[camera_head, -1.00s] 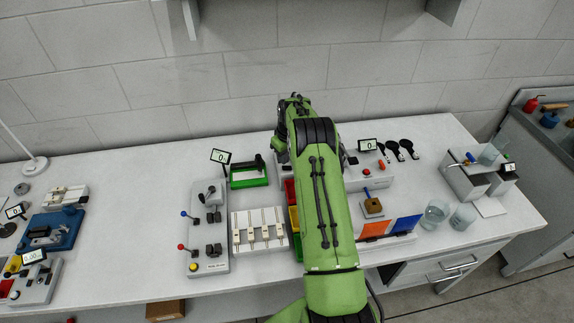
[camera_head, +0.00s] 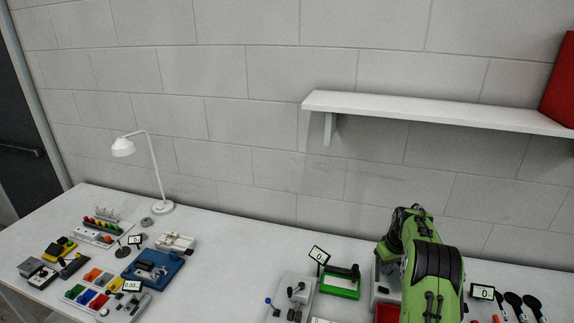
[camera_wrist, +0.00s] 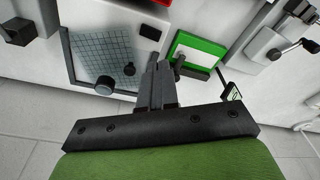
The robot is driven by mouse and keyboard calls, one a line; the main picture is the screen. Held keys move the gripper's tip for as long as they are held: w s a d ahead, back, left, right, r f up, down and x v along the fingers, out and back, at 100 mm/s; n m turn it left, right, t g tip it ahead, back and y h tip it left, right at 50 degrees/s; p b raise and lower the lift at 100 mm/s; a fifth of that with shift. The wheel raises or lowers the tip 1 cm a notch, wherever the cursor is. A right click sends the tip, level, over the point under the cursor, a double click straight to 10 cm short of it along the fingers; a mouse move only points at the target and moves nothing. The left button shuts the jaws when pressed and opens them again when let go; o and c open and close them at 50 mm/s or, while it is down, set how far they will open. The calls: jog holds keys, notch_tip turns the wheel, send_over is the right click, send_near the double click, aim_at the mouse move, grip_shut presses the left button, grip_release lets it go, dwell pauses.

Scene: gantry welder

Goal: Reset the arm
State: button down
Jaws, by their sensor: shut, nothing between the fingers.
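My green arm reaches over the white bench at the lower right of the head view, where its end is hidden behind its own links. My gripper (camera_wrist: 157,82) shows in the wrist view, with its dark fingers together and nothing between them. It is above the bench, between a grid-marked plate (camera_wrist: 100,50) and a green-framed tray (camera_wrist: 205,47). The green tray also shows in the head view (camera_head: 340,289), left of my arm. I cannot tell how high the fingers are above the bench.
A grey lever panel (camera_head: 288,296) and a small display (camera_head: 319,255) stand left of my arm. A white lamp (camera_head: 155,170) and a blue fixture (camera_head: 153,268) are further left. A wall shelf (camera_head: 430,112) hangs above the bench at right. Bare bench (camera_head: 225,272) lies between.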

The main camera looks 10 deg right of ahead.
jog(key=s+a+r+t+b, duration=0.1)
jog(key=s+a+r, duration=0.1)
jog(key=a+r, duration=0.4)
jog(key=s+a+r, duration=0.1)
jog(key=a+r, duration=0.2)
jog(key=r, duration=0.5)
jog(key=s+a+r+t+b, duration=0.1)
jog(key=s+a+r+b, duration=0.1)
jog(key=s+a+r, duration=0.75)
jog(key=s+a+f+t, duration=0.1)
jog(key=s+a+f, duration=0.1)
jog(key=s, duration=0.9)
jog(key=s+a+f+b, duration=0.1)
jog(key=s+a, duration=0.3)
jog(key=s, duration=0.7)
jog(key=shift+s+a+f+m+t, duration=0.15)
jog(key=shift+a+f+m+t, duration=0.25)
jog(key=shift+f, duration=0.4)
